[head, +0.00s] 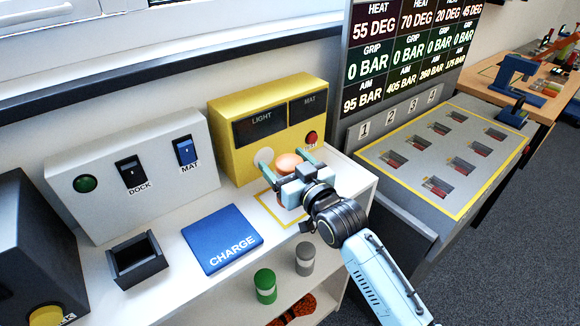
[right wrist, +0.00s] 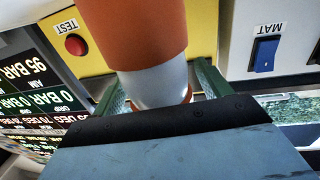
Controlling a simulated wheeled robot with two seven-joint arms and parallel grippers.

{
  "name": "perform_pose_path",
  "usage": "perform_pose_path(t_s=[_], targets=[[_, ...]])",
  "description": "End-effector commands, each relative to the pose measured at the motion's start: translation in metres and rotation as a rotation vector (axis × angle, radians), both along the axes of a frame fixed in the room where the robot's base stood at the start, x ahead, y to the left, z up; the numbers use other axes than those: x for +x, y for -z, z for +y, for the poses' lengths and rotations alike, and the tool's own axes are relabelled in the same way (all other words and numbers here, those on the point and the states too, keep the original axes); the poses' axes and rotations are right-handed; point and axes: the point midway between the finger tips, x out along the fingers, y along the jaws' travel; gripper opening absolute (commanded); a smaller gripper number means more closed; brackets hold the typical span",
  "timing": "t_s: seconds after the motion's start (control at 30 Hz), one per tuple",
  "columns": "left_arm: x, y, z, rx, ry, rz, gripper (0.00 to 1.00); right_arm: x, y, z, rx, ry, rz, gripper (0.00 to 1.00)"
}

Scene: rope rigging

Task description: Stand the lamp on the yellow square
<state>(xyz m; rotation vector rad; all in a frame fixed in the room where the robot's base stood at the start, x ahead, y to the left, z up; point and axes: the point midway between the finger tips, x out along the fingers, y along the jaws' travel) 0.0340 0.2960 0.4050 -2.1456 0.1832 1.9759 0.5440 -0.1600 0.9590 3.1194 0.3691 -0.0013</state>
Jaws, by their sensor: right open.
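In the right wrist view the lamp (right wrist: 155,85) shows an orange body, a pale grey-white band and a thin orange rim. My right gripper (head: 286,172) is open, with one finger on each side of the lamp; I cannot tell whether they touch it. The yellow square (head: 266,216) is an outline on the white shelf, partly covered by my right gripper. The lamp's foot is hidden in the head view, so I cannot tell exactly where it stands relative to the outline. My left gripper is out of view.
A yellow box (head: 230,110) with dark LIGHT and MAT panels and a red TEST button (head: 311,138) stands close behind. Left are a blue CHARGE mat (head: 215,232), a dark open box (head: 137,262) and a grey switch panel (head: 85,215). Green (head: 265,286) and grey (head: 305,258) cylinders sit in front.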

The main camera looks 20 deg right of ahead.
Motion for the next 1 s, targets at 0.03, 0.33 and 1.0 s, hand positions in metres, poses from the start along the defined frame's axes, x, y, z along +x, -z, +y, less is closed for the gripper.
perform_pose_path(t_s=[0.03, 0.33, 1.0], targets=[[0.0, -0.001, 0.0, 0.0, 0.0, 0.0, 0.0, 0.0, -0.004, 0.0, 0.0, 0.0, -0.002, 0.77], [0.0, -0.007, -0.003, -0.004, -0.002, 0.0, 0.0, -0.046, -0.003, -0.011, -0.001, 0.0, 0.003, 0.77], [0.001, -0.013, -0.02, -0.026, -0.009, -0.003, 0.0, -0.117, -0.004, -0.028, 0.0, 0.0, -0.001, 0.77]])
